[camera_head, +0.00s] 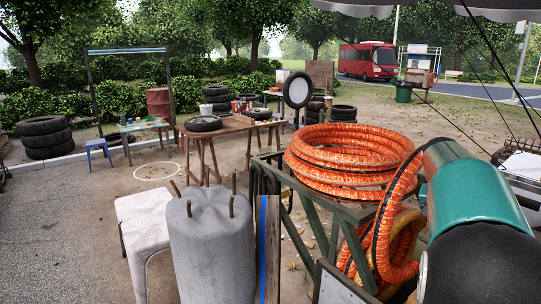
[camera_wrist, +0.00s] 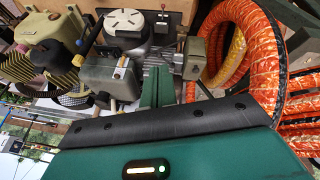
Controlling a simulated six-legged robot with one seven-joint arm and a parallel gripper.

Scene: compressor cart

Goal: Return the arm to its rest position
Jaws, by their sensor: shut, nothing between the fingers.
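My gripper (camera_wrist: 157,88) shows in the wrist view as two narrow green fingers beyond the black edge of my teal wrist housing. The fingers are together with nothing between them. They point toward the machinery of the compressor cart, with a grey round-topped unit (camera_wrist: 125,28) just beyond; I cannot tell the gap. My teal and black arm (camera_head: 475,195) fills the right side of the head view, near the orange hose coil. My gripper is not visible in the head view.
Orange coiled hose (camera_head: 350,152) lies on a green metal frame (camera_head: 325,207); orange hose loops (camera_wrist: 262,60) are also right of my fingers. A grey cylinder (camera_head: 212,250) stands front left. A wooden table (camera_head: 232,124) and stacked tyres (camera_head: 45,137) are farther off. Open ground lies left.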

